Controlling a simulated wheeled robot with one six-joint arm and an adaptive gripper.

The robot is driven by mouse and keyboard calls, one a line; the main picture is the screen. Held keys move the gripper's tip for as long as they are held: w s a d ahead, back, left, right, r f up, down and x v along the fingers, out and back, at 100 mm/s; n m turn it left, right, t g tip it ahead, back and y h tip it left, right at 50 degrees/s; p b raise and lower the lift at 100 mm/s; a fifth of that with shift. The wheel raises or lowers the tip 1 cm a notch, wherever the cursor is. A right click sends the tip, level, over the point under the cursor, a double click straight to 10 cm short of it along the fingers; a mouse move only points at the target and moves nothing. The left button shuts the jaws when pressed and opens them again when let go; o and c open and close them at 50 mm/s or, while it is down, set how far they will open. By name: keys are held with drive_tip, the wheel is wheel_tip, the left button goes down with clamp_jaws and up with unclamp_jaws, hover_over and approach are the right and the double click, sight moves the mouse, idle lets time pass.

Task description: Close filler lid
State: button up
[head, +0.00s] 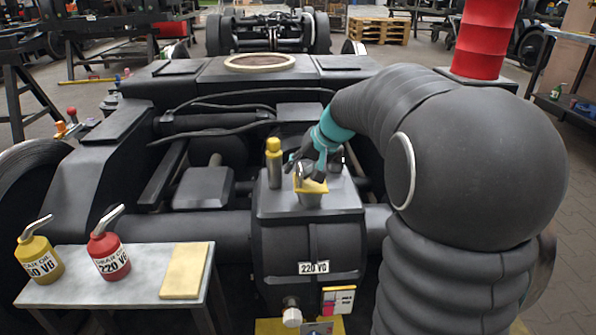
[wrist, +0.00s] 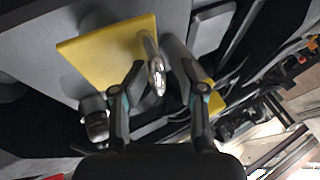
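The gearbox (head: 306,245) with a "220 VG" label stands at the middle front of the head view. On its top is the filler with a yellow lid (head: 313,186), partly hidden by my gripper (head: 318,176). In the wrist view a flat yellow plate (wrist: 105,52), apparently the lid, lies beyond the fingers. A shiny metal piece (wrist: 155,75) stands between the fingertips of my gripper (wrist: 163,80). The fingers are apart, with gaps visible beside the metal piece. I cannot tell whether the lid is fully seated.
A yellow-capped post (head: 274,163) stands left of the filler. A side table (head: 120,290) holds a yellow oil can (head: 39,258), a red oil can (head: 109,256) and a yellow pad (head: 185,270). Dark hoses (head: 215,103) and the bogie frame lie behind the gearbox.

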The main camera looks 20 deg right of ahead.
drive_tip(key=v, duration=1.1)
